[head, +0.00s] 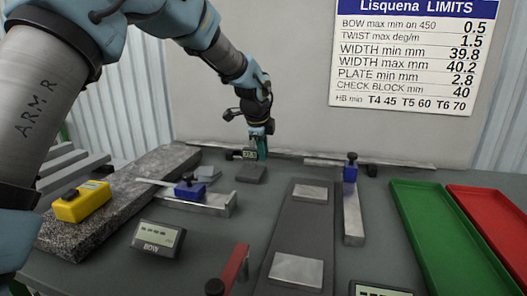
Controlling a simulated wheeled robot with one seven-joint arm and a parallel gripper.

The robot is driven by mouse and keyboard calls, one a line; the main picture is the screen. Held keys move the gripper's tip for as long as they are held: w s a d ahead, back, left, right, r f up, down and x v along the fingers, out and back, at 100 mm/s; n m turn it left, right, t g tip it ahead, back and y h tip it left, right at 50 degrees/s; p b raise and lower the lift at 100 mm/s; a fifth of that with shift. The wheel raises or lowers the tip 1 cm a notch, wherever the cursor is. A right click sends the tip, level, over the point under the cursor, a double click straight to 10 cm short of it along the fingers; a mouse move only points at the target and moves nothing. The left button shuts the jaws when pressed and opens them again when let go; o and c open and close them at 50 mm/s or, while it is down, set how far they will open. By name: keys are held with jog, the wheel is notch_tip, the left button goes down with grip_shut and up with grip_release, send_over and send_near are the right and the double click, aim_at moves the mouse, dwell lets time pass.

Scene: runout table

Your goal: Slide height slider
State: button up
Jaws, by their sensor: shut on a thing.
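My gripper (262,143) is at the back of the table, pointing down, with its teal fingers shut on the height slider. The slider is a small dark unit with a lit display (249,155), beside the fingers on their left. The fingers and the small size hide most of the part that they hold. A dark grey block (251,174) lies just in front of the slider. A pale rail (305,157) runs along the back of the table on both sides of the gripper.
A granite slab (118,215) bears a yellow instrument (82,202) at left. A BOW display (158,240), a blue-knobbed gauge (190,189) and a blue-knobbed bar (352,215) stand around a long dark plate (304,222). Green (448,238) and red (493,212) trays lie right.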

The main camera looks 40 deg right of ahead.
grip_shut()
jog(key=shift+f, duration=0.1)
dwell(0.8)
